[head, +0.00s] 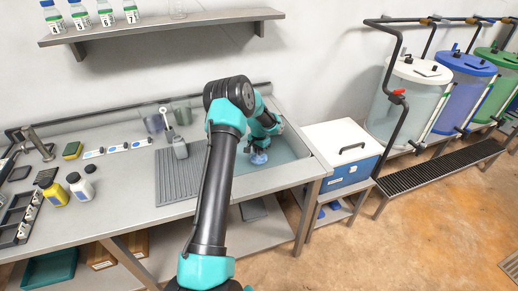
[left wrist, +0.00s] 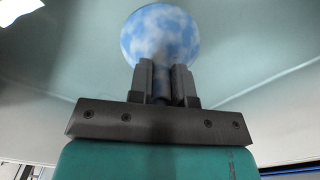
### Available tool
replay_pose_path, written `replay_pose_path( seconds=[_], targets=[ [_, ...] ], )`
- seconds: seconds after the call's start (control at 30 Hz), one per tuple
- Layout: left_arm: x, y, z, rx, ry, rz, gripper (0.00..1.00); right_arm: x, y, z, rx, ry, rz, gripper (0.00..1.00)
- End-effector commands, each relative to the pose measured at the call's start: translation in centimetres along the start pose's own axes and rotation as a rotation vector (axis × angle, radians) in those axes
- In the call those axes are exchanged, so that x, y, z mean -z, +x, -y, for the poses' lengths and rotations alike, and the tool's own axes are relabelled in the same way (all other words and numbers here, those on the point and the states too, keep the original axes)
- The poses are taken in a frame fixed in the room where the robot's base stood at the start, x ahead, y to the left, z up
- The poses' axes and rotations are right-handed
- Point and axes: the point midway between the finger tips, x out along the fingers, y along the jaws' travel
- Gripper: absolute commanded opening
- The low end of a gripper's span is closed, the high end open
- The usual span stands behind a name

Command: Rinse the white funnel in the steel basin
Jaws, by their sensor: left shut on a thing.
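My left gripper (head: 257,147) is over the steel basin (head: 299,165) in the head view. It is shut on the narrow stem of a funnel (head: 259,158), whose wide end points away from the jaws. The funnel is white with mottled blue patches, as the left wrist view (left wrist: 160,34) shows more closely. The funnel is within the basin's outline; I cannot tell whether it touches water. My arm hides part of the basin's left side. My right gripper is not in view.
Glass beakers (head: 154,122) stand behind. A blue and white cool box (head: 342,155) stands to the right. A shelf (head: 165,27) with labelled bottles is above.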

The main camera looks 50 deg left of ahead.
Motion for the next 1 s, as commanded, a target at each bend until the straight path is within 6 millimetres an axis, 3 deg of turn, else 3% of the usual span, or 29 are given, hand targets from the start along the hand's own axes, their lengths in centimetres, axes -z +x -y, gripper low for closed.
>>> replay_pose_path(
  seconds=[0.3,1.0],
  targets=[
    [0.0,1.7,0.0,0.0,0.0,0.001,0.0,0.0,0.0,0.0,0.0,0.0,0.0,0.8],
    [0.0,1.8,0.0,0.0,0.0,0.001,0.0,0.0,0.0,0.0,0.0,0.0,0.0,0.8]
  ],
)
